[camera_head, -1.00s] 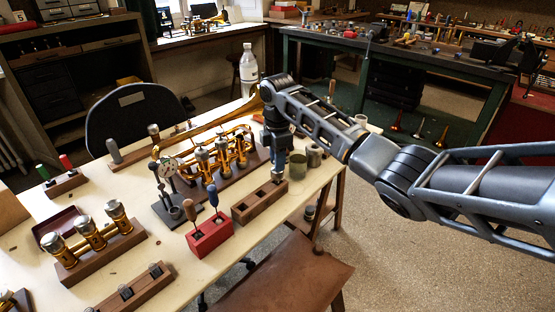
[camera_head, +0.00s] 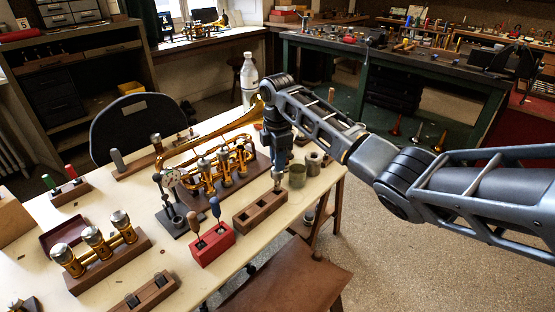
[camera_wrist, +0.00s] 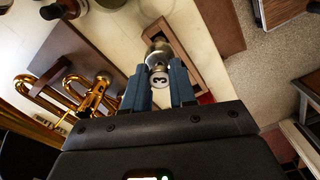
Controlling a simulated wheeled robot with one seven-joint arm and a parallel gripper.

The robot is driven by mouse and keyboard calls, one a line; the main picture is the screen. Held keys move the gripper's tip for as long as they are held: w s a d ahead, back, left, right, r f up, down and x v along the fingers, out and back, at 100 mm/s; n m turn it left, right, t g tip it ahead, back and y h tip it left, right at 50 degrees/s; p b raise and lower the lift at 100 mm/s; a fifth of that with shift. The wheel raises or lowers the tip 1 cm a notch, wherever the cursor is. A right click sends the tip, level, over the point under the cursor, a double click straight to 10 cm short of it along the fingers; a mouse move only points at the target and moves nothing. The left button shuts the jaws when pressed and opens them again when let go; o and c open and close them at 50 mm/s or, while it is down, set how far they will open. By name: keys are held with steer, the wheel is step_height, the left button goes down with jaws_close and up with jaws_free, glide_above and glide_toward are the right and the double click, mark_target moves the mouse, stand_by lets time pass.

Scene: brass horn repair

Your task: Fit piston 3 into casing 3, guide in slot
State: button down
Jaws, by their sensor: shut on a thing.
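My gripper (camera_head: 278,165) is shut on a silver piston (camera_wrist: 158,62) whose end face bears a "3". In the head view the piston's lower end shows just under the fingers, above the right end of a wooden rack (camera_head: 241,222). In the wrist view the gripper's blue fingertips (camera_wrist: 158,88) clasp it from both sides. The brass horn (camera_head: 245,150) lies on a dark wooden base to the left of my gripper. Its upright valve casings (camera_head: 224,170) stand in a row. Their slots and numbers are too small to read.
A dial gauge stand (camera_head: 170,185), a red tool block (camera_head: 212,245) and a valve block (camera_head: 95,245) stand on the table to the left. Metal cups (camera_head: 298,176) stand just right of my gripper. A bottle (camera_head: 249,75) stands behind.

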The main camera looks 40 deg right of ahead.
steer(key=shift+r+p, duration=1.35)
steer(key=shift+r, duration=1.5)
steer(key=shift+a, duration=0.1)
